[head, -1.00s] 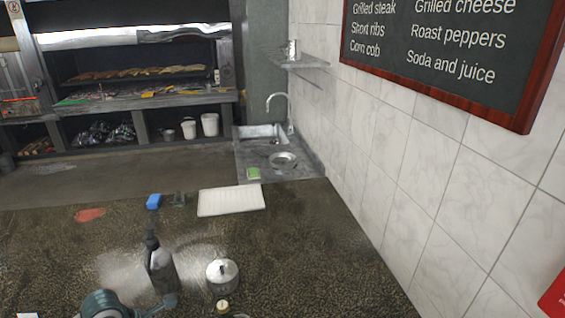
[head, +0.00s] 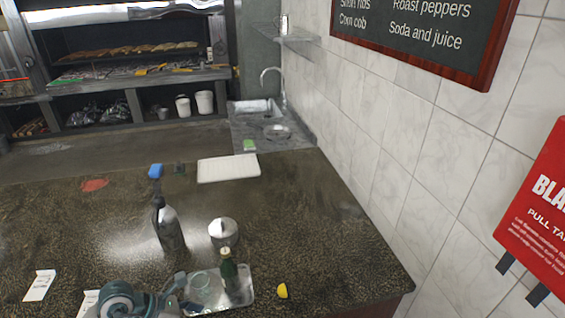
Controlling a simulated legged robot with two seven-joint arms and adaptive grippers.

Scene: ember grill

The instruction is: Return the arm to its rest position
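One of my arms, teal and grey, comes in at the bottom edge left of centre and reaches right; I take it for the left one. Its dark end, my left gripper (head: 181,292), is at the left edge of a metal tray (head: 240,297). The fingers are too small and overlapped to tell open from shut, and whether it touches the tray is unclear. A small dark green bottle (head: 229,272) stands upright on the tray, apart from the gripper. My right gripper is not in view.
A tiled wall (head: 400,140) bounds the right.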

